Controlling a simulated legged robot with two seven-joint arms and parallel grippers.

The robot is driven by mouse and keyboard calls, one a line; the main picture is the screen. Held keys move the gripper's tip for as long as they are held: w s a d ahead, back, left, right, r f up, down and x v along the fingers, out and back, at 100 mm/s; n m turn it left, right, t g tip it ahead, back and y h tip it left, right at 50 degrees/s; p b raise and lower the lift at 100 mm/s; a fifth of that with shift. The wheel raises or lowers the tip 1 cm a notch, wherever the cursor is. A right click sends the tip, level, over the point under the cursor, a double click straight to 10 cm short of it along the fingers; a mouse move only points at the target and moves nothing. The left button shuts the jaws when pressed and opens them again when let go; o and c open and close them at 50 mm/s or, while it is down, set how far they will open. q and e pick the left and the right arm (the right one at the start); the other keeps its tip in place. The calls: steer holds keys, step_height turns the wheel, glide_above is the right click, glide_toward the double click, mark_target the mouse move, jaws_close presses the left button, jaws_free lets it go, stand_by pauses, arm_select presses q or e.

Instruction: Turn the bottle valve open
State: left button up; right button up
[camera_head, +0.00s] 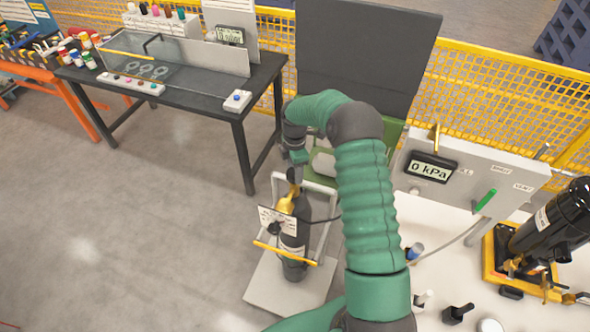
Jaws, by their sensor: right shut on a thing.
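The black bottle (293,243) stands upright on a pale base plate in a grey frame, held by a yellow bar. Its yellow valve body (286,203) shows at the top, beside a white label tag. My right gripper (293,179) points down from above onto the top of the bottle and is shut on the valve there. The valve's handle is mostly hidden by the fingers, so how far it is turned cannot be seen. My left gripper is not in view.
A grey panel with a display (431,167) reading 0 kPa and a green lever (485,200) stands right of my arm. A second black cylinder (553,222) lies tilted in a yellow cradle at far right. A dark workbench (190,97) is behind left; floor at left is clear.

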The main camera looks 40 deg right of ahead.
steer(key=shift+w+n, duration=0.1)
steer(key=shift+n, duration=0.2)
stand_by(0.4)
steer(key=o, duration=1.1)
steer(key=shift+o, duration=1.2)
steer(key=shift+w+f, duration=0.1)
step_height(320, 180, up, 17)
steer(key=b, duration=0.3)
steer(key=shift+d+f, duration=0.1)
